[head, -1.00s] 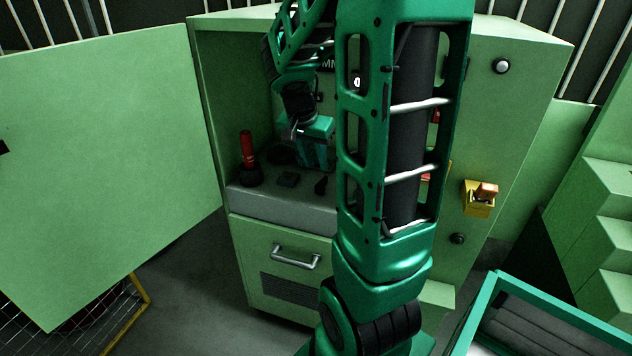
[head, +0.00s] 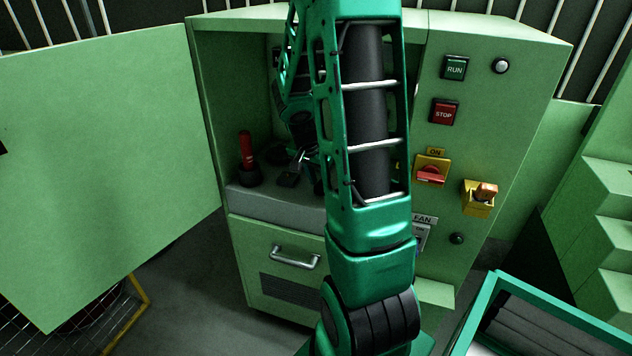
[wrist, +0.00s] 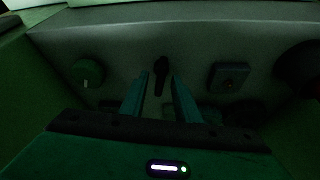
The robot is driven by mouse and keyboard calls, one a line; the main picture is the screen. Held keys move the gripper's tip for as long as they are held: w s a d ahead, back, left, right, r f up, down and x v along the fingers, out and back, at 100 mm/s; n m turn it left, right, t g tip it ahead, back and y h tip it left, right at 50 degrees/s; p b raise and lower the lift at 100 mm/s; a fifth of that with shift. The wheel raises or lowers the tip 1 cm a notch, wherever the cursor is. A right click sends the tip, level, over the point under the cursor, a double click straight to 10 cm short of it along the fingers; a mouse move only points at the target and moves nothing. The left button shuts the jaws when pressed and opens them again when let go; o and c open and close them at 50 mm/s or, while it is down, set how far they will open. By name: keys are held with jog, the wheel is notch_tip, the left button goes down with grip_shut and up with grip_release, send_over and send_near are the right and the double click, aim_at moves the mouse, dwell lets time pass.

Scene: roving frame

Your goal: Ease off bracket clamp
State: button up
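A small black lever-like part (wrist: 160,74), which I take to be the bracket clamp, stands on the grey ledge inside the open cabinet. In the wrist view it shows between and just beyond the fingertips. My gripper (wrist: 158,80) is open, with a finger on each side of that part. The picture is dark, and I cannot tell whether either finger touches it. In the head view my arm hides most of the gripper and the clamp.
A square black control (wrist: 229,77) and a round green knob (wrist: 87,72) flank the clamp. A red-handled lever (head: 246,148) stands on the ledge (head: 270,205). The open door (head: 110,170) is at left. STOP button (head: 444,111) and red-yellow switch (head: 431,172) are on the right panel.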

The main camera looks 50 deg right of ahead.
jog(key=shift+f, duration=0.1)
jog(key=shift+c, duration=0.6)
grip_shut()
jog(key=shift+s+n+t, duration=0.1)
jog(key=shift+n+t, duration=0.4)
jog(key=shift+n, duration=0.7)
jog(key=shift+o, duration=0.6)
grip_release()
jog(key=v, duration=1)
jog(key=shift+r, duration=0.4)
